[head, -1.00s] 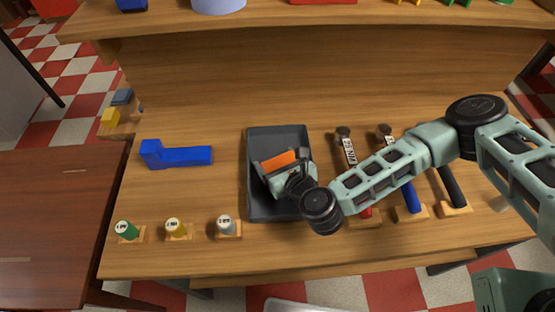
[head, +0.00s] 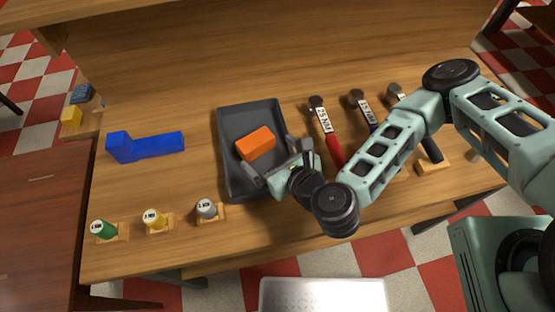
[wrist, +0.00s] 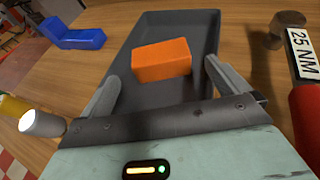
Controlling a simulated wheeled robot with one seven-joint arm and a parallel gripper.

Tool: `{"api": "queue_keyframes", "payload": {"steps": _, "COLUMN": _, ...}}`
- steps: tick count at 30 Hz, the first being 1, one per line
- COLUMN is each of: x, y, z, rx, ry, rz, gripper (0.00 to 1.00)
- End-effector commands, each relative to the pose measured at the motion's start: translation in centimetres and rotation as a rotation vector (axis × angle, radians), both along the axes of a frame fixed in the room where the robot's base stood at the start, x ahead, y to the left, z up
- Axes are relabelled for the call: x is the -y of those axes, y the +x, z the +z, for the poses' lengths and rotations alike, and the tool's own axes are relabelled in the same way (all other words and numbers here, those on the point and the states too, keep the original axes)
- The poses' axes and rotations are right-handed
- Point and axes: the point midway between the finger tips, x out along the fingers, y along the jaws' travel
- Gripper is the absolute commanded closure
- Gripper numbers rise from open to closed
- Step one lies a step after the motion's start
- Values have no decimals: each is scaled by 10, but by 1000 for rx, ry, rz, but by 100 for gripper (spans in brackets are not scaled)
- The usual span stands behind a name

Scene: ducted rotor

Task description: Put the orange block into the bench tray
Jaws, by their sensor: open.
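The orange block (head: 256,143) lies inside the dark grey bench tray (head: 234,112) on the wooden bench. In the wrist view the orange block (wrist: 161,60) rests on the tray floor, beyond the fingertips and apart from them. The tray (wrist: 150,30) has low walls around it. My gripper (head: 273,162) is open and empty at the tray's near right part. In the wrist view its two fingers (wrist: 162,78) are spread wide, with nothing between them.
A blue L-shaped part (head: 146,145) lies left of the tray. Green, yellow and grey capped pieces (head: 154,219) stand on small wooden blocks at the front left. Bare bench lies between the blue part and the tray.

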Motion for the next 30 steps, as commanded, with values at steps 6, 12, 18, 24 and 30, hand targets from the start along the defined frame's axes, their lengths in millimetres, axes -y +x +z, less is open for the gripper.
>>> {"api": "queue_keyframes", "payload": {"steps": 6, "x": 13, "y": -17, "z": 8, "rx": -1, "ry": -1, "rz": 0, "gripper": 0}}
{"api": "queue_keyframes", "payload": {"steps": 12, "x": 15, "y": -19, "z": 10, "rx": 0, "ry": -2, "rz": -1, "gripper": 0}}
{"api": "queue_keyframes", "payload": {"steps": 18, "x": 14, "y": -19, "z": 10, "rx": 0, "ry": 0, "rz": -1, "gripper": 0}}
{"api": "queue_keyframes", "payload": {"steps": 24, "x": 14, "y": -19, "z": 10, "rx": 0, "ry": 0, "rz": -1, "gripper": 0}}
{"api": "queue_keyframes", "payload": {"steps": 30, "x": 14, "y": -19, "z": 10, "rx": -1, "ry": -1, "rz": 0, "gripper": 0}}
